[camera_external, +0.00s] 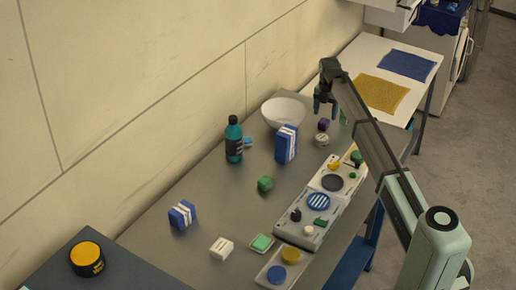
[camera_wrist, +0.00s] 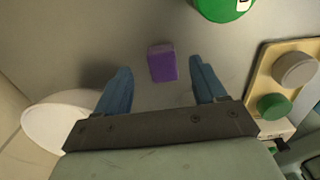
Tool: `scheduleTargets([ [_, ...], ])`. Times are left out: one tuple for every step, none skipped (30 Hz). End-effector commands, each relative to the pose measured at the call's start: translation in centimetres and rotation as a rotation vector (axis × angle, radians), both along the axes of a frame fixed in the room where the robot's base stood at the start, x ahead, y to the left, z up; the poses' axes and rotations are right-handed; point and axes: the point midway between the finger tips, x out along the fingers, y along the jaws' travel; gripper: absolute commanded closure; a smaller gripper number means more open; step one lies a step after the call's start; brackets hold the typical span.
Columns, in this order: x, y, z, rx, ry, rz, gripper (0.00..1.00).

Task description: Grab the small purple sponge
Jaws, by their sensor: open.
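The small purple sponge (camera_wrist: 162,64) is a block lying on the grey bench top. In the wrist view it sits between the lines of my two blue fingers, with bare space on both sides and no finger touching it. In the external view the purple sponge (camera_external: 323,125) is just below my gripper (camera_external: 325,106), near the white bowl. My gripper (camera_wrist: 160,76) is open and empty, pointing down above the bench. Its exact height over the sponge is hard to tell.
The white bowl (camera_external: 283,112) stands left of my gripper; it also shows in the wrist view (camera_wrist: 62,128). A green round object (camera_wrist: 224,6) lies beyond. A blue-and-white box (camera_external: 286,144) and teal bottle (camera_external: 234,139) stand nearby.

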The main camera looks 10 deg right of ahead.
Motion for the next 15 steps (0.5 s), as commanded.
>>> scheduleTargets([
  [0.0, -0.1, -0.6, 0.000, 0.001, 0.000, 0.30],
  [0.0, -0.2, -0.9, 0.000, 0.001, 0.000, 0.30],
  [0.1, -0.3, -1.4, 0.000, 0.001, 0.000, 0.30],
  [0.1, -0.4, -1.7, 0.000, 0.001, 0.000, 0.30],
  [0.1, -0.5, -2.1, 0.000, 0.001, 0.000, 0.30],
  [0.2, -0.6, -2.7, 0.000, 0.001, 0.000, 0.30],
  [0.1, -0.5, -3.2, 0.000, 0.001, 0.000, 0.30],
  [0.1, -0.5, -3.5, 0.000, 0.001, 0.000, 0.30],
  [0.1, -0.5, -3.9, 0.000, 0.001, 0.000, 0.30],
  [0.1, -0.5, -4.1, 0.000, 0.001, 0.000, 0.30],
  [0.1, -0.5, -4.3, 0.001, 0.001, 0.000, 0.30],
  [0.2, -0.5, -4.4, 0.000, 0.000, 0.000, 0.30],
  [0.2, -0.5, -4.5, 0.000, 0.000, 0.000, 0.30],
  [0.2, -0.5, -4.5, 0.000, 0.000, 0.000, 0.30],
  [0.2, -0.5, -4.5, 0.001, -0.001, 0.000, 0.30],
])
